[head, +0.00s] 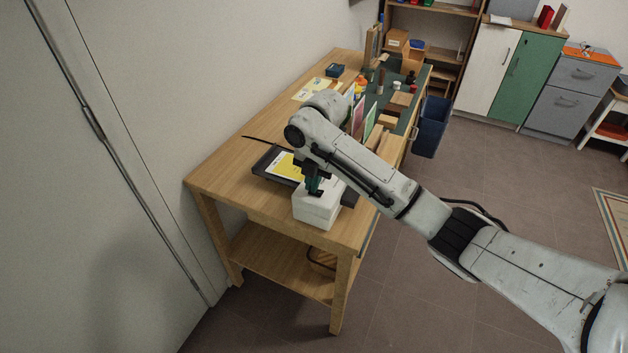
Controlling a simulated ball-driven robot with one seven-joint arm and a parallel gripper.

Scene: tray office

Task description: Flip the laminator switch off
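What looks like the laminator stands near the front end of the wooden table (220,170). It has a white, box-like body (317,210) and a dark flat tray (263,163) behind it, with a yellow and white sheet (284,168) on the tray. My gripper (315,191) points down at the top of the white body, with a small teal part near it. I cannot tell whether it touches the body. The fingers are small and dark, and their opening cannot be made out. I cannot make out the switch.
Upright folders (358,117), small boxes and other desk items crowd the far half of the table. A blue bin (432,127) stands on the floor past its right side. The table's left front corner is bare. A wall runs close along the left.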

